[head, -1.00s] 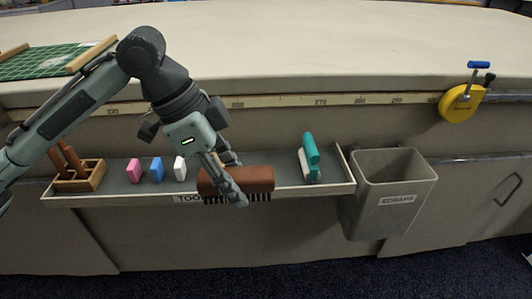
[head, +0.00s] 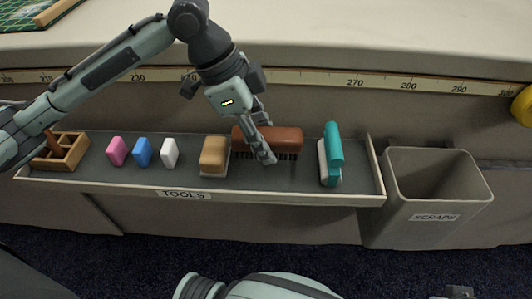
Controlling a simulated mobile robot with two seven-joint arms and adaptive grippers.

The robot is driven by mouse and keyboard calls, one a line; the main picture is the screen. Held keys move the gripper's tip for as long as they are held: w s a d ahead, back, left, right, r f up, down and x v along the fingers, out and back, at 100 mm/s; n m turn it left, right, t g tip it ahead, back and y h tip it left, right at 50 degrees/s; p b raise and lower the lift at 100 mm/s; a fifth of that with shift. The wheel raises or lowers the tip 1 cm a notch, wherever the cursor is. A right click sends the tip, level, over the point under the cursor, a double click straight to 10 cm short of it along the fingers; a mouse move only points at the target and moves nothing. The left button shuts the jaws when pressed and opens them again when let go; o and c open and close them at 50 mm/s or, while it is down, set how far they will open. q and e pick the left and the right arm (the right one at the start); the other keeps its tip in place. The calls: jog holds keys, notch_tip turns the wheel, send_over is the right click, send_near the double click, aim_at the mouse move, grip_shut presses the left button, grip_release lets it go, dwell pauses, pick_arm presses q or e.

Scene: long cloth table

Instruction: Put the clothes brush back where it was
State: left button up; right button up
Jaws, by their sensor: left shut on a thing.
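The clothes brush (head: 285,136) has a reddish-brown back and dark bristles pointing down. My left gripper (head: 262,150) is shut on it, with one finger across its front. The brush is level, over the rear part of the grey tool tray (head: 120,181), between a tan block-shaped brush (head: 213,152) and a turquoise-handled brush (head: 333,150). I cannot tell whether its bristles touch the tray floor. My right gripper's fingers do not show.
Pink (head: 117,151), blue (head: 142,152) and white (head: 169,153) blocks and a wooden holder (head: 72,152) stand on the left of the tray. A scraps bin (head: 436,205) hangs at its right. The table front (head: 330,95) rises behind.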

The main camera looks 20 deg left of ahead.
pick_arm(q)
notch_tip(320, 180, down, 3)
jog(key=shift+f+b, duration=0.2)
jog(key=shift+b, duration=0.2)
jog(key=shift+f, duration=0.2)
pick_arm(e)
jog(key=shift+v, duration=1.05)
pick_arm(q)
jog(key=shift+f, duration=0.1)
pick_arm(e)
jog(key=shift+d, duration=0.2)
pick_arm(q)
jog(key=o, duration=1.2)
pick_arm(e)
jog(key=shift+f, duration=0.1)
pick_arm(q)
jog(key=shift+v, duration=1.1)
jog(key=p+v, duration=0.2)
jog(key=v, duration=0.8)
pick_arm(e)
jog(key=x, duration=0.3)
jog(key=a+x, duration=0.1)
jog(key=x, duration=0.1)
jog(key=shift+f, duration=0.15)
